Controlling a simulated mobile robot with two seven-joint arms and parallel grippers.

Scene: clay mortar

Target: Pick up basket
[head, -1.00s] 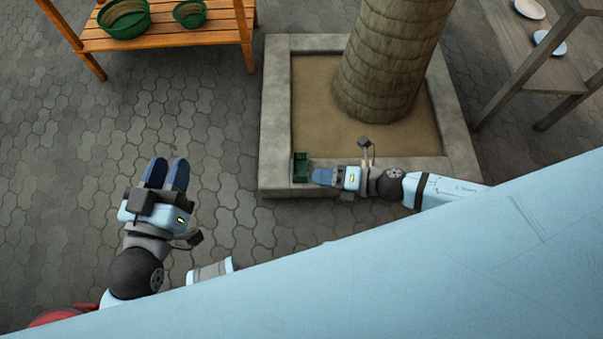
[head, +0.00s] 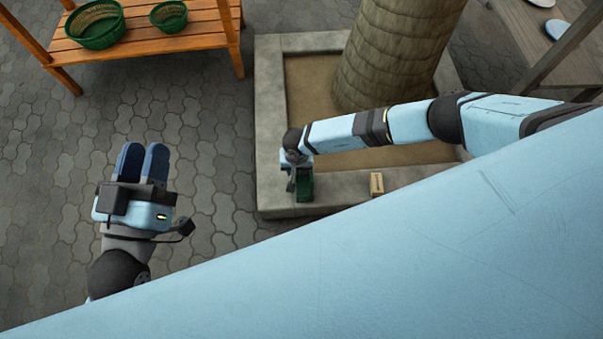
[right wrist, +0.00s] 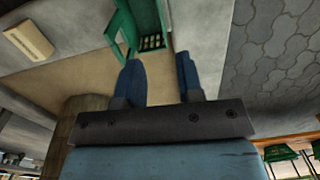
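A small green basket (head: 306,187) sits on the stone planter ledge, partly covered by my right gripper in the head view. The right wrist view shows it, box-shaped with slotted sides (right wrist: 148,28), just beyond my fingertips. My right gripper (right wrist: 158,72) is open with nothing between its blue fingers. Its left finger overlaps the basket's near edge in that view; I cannot tell whether they touch. My left gripper (head: 144,150) is over the paving at left, its fingers side by side, empty and seemingly shut.
Two round green baskets, a large one (head: 95,25) and a smaller one (head: 169,16), stand on a wooden table (head: 150,45). A small tan box (head: 376,184) lies on the planter ledge (head: 415,176). A thick trunk (head: 395,55) rises behind my right arm.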

